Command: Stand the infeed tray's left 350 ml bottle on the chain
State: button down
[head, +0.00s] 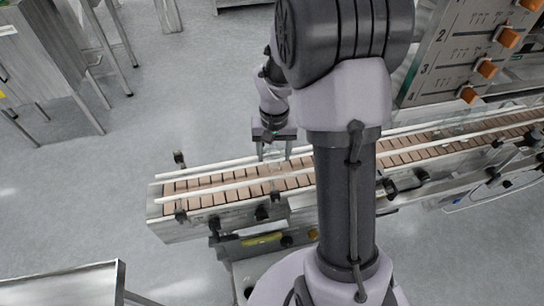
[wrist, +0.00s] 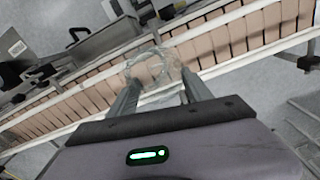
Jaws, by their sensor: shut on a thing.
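My gripper (head: 274,152) is over the chain (head: 222,192), a belt of brown slats between two pale guide rails. In the wrist view, my gripper (wrist: 160,92) is shut on a clear, see-through bottle (wrist: 148,66). The bottle shows faintly between the fingers in the head view (head: 275,167). In the wrist view it overlaps the chain (wrist: 225,45) between the rails. I cannot tell whether its base touches the slats. The infeed tray cannot be made out for certain.
The near guide rail (head: 230,187) and far guide rail (head: 215,165) run along the chain. A panel with orange knobs (head: 486,68) stands at upper right. A metal surface (head: 65,285) is at lower left. The chain's left end is clear.

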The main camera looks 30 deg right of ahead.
jog(key=shift+w+d, duration=0.1)
jog(key=shift+w, duration=0.05)
jog(key=shift+c, duration=2.3)
grip_release()
jog(key=shift+w+f, duration=0.1)
jog(key=shift+w, duration=0.1)
jog(key=shift+s, duration=0.1)
